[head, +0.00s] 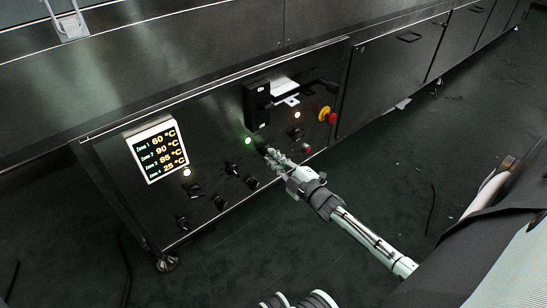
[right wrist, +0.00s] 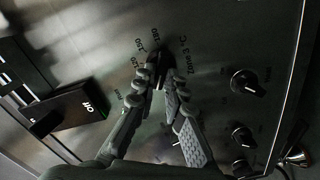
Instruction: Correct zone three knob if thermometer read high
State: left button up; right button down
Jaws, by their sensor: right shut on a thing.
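The control panel (head: 215,150) is the dark front of the dryer. Its white-framed display (head: 157,151) lists four zones: zone 1 reads 60 °C, zone 2 90 °C, zone 4 25 °C; zone 3's first digit is hard to read. My right gripper (head: 268,153) reaches the panel right of the green light. In the right wrist view my right gripper (right wrist: 163,78) has its fingertips shut on the zone three knob (right wrist: 159,57), by the "Zone 3 °C" label and numbers such as 120, 150 and 180.
Several other black knobs (head: 232,168) sit on the panel. A red and yellow emergency stop (head: 328,115) sits at the panel's right. The dark floor (head: 270,230) in front looks clear.

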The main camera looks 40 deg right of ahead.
dwell(0.4)
jog(key=c, duration=1.6)
grip_release()
jog(key=shift+s, duration=0.15)
jog(key=s, duration=0.8)
jog(key=s+d, duration=0.1)
jog(key=s, duration=0.2)
jog(key=shift+s, duration=0.4)
